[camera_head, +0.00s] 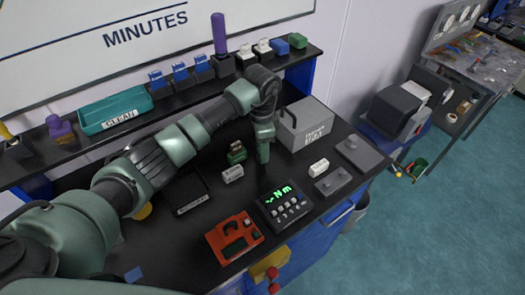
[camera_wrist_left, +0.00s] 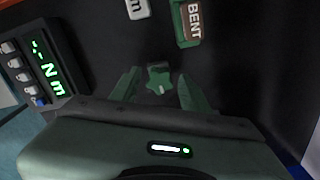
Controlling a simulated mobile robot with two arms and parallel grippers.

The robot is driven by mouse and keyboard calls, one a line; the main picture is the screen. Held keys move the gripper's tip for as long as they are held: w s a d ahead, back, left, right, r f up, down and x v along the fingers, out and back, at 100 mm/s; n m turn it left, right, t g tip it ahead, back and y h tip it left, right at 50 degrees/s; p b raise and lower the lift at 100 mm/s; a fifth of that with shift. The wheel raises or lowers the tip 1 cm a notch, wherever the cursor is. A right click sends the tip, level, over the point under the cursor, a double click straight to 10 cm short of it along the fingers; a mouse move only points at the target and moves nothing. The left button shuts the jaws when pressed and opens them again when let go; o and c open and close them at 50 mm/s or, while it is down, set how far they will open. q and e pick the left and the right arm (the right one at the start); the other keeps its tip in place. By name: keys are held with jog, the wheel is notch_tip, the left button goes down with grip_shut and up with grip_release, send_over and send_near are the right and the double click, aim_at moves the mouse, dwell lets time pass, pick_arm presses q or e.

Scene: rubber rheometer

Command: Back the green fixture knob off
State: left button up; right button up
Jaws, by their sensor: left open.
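A green star-shaped knob (camera_wrist_left: 158,80) shows in the left wrist view, between the two green fingers of my left gripper (camera_wrist_left: 160,91). The fingers are apart, one on each side of the knob, with dark gaps visible, so I see no clear contact. What the knob is mounted on is too dark to tell. In the head view my left gripper (camera_head: 263,157) points down over the black bench, and I cannot make out the knob there. My right gripper is in neither view.
A grey box (camera_head: 305,125) stands just right of the gripper.

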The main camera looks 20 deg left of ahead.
pick_arm(q)
jog(key=m+b, duration=0.1)
jog(key=m, duration=0.1)
jog(key=shift+f+m, duration=0.1)
jog(key=shift+m, duration=1.1)
jog(key=shift+m+b, duration=0.8)
jog(key=shift+m, duration=0.3)
jog(key=m+b, duration=0.1)
jog(key=m, duration=0.1)
jog(key=shift+m, duration=0.4)
jog(key=shift+f+m+b, duration=0.1)
jog(key=shift+m+b, duration=0.55)
jog(key=shift+m, duration=1.15)
jog(key=shift+r+m, duration=0.2)
jog(key=shift+m, duration=0.1)
grip_shut()
jog(key=n, duration=0.2)
jog(key=shift+r+n+p, duration=0.1)
jog(key=shift+n+p, duration=0.2)
jog(key=shift+p, duration=0.05)
jog(key=shift+n, duration=1)
